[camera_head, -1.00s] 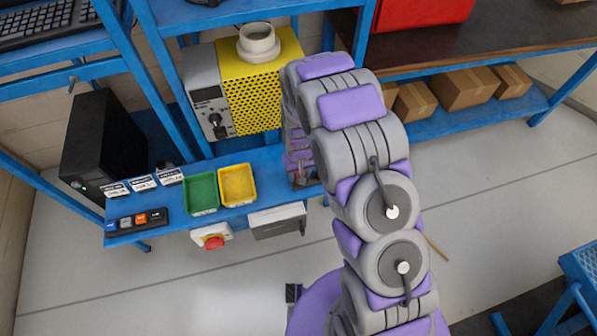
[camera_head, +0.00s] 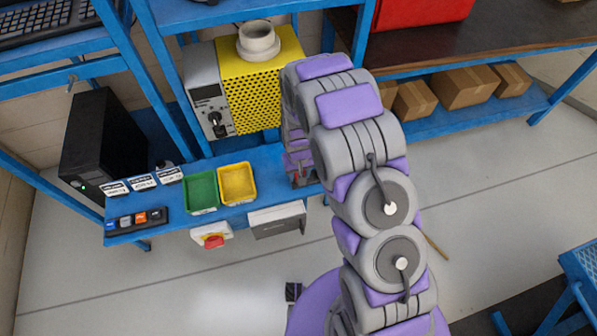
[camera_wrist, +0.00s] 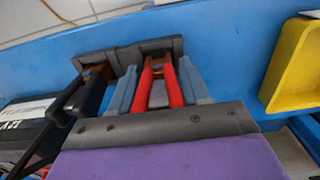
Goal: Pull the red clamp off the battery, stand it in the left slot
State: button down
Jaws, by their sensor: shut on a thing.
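The red clamp (camera_wrist: 174,88) is between the two grey-blue fingers of my gripper (camera_wrist: 157,88) in the wrist view. Its red handles run toward the palm and its copper-coloured jaws point away. My gripper is shut on it. The jaws are at the dark grey holder (camera_wrist: 125,56), at its right part in this view; I cannot tell whether they are seated in it. A black clamp (camera_wrist: 88,92) with copper jaws is at the holder's left part. The battery (camera_wrist: 28,108), with a white label, shows partly at the left edge. In the head view my arm hides most of this.
The blue bench (camera_wrist: 230,50) is clear beyond the holder. A yellow bin (camera_head: 238,184) and a green bin (camera_head: 201,191) stand left of my gripper in the head view. A yellow and grey machine (camera_head: 262,85) rises behind. A red button (camera_head: 213,241) is on the bench's front.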

jog(key=shift+f, duration=0.4)
jog(key=shift+c, duration=2.3)
grip_release()
notch_tip(320, 180, up, 17)
jog(key=p, duration=0.2)
jog(key=shift+r, duration=0.15)
jog(key=s+d+r+m+g, duration=0.1)
jog(key=s+d+r, duration=0.5)
jog(key=s+r, duration=0.3)
jog(key=s+d+r+m, duration=0.1)
jog(key=s+d+r, duration=0.6)
jog(key=s, duration=0.4)
jog(key=s+d+r+m+b, duration=0.1)
jog(key=s+r, duration=0.1)
jog(key=s, duration=1)
jog(key=shift+s+r+g, duration=0.2)
jog(key=shift+r+g, duration=0.05)
jog(key=shift+g, duration=0.15)
